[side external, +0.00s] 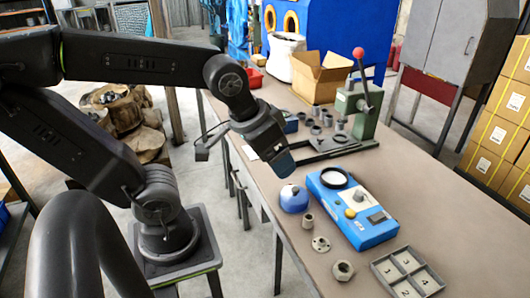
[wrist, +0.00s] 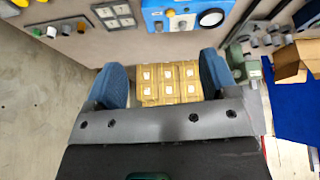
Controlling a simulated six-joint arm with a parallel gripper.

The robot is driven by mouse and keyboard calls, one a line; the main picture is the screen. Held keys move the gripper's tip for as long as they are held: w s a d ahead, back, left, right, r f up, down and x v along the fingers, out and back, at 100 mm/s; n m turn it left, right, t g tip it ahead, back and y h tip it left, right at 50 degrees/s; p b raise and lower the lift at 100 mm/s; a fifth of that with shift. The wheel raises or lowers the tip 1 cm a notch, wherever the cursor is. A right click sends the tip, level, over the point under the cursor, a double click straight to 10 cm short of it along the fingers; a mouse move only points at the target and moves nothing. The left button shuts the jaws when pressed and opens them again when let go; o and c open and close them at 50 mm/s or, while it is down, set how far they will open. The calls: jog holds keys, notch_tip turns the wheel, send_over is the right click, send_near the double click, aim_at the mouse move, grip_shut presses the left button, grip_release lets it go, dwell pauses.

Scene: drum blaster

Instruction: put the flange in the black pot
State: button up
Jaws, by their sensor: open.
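The flange (side external: 321,244), a small grey disc with holes and a raised centre, lies flat on the table near its front edge in the side view. I cannot pick it out surely in the wrist view. The only likely black pot is a black-rimmed round thing (side external: 334,185) with a pale inside, at the far end of the blue box; it also shows in the wrist view (wrist: 211,18). My gripper (side external: 283,164) is above the table's left edge, behind the flange and left of the blue box. In the wrist view its blue fingers (wrist: 163,80) are wide apart with nothing between them.
The blue box (side external: 362,217) has a knob and buttons. A green press (side external: 360,105) with a red-knobbed lever stands farther back.

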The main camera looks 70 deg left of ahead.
jog(key=shift+s+r+m, duration=0.25)
jog(key=shift+s+m, duration=0.25)
jog(key=shift+s, duration=0.3)
jog(key=n+g+h, duration=0.4)
jog(key=n+h, duration=0.1)
jog(key=n, duration=1.5)
send_over(322, 241)
jog(key=a, duration=0.5)
notch_tip(322, 241, down, 21)
jog(key=shift+y, duration=0.3)
jog(key=x, duration=0.4)
jog(key=s+x, duration=0.1)
jog(key=x, duration=0.8)
jog(key=shift+s+a+f, duration=0.1)
jog(key=shift+a, duration=0.05)
jog(key=shift+c, duration=0.2)
